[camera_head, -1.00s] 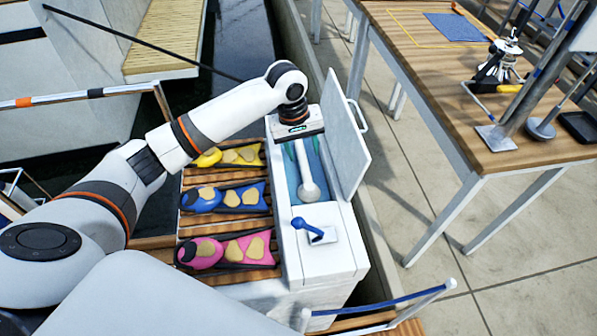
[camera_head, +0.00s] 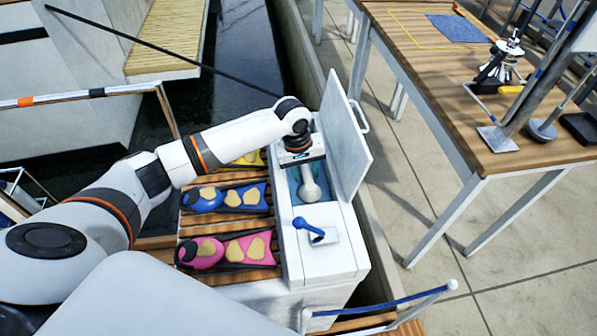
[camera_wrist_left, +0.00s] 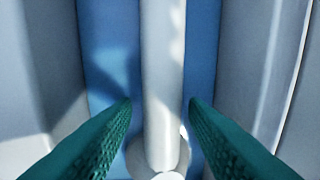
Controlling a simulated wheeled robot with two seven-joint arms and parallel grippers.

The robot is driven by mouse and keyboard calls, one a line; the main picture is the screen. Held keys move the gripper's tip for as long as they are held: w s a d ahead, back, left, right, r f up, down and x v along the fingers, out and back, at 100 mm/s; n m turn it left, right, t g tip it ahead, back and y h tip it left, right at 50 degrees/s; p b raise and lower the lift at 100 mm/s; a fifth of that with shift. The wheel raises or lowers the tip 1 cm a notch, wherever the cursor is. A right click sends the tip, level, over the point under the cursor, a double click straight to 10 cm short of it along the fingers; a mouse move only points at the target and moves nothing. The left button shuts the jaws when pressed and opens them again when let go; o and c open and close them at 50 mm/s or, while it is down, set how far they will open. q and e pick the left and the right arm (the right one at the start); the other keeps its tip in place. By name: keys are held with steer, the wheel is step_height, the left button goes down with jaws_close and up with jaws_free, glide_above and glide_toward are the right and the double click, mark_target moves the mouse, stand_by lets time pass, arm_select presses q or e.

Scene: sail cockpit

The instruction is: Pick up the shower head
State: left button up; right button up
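The white shower head (camera_head: 311,191) lies in a blue-lined compartment of the white box (camera_head: 332,262). Its round end shows in the head view, and my left gripper hides its upper handle. In the left wrist view its straight handle (camera_wrist_left: 162,75) runs down the middle. My left gripper (camera_wrist_left: 160,104) is open, with one green finger on each side of the handle and a gap on both sides. In the head view the left gripper (camera_head: 304,166) is over the compartment, its fingertips mostly hidden. My right gripper is not in view.
The box's lid (camera_head: 345,140) stands open on the right. A blue lever (camera_head: 308,229) sits on the box's top in front. Pink (camera_head: 205,252) and blue (camera_head: 205,199) items lie on slatted wood to the left. A wooden table (camera_head: 440,90) stands at the right.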

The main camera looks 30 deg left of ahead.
arm_select(q)
jaws_close()
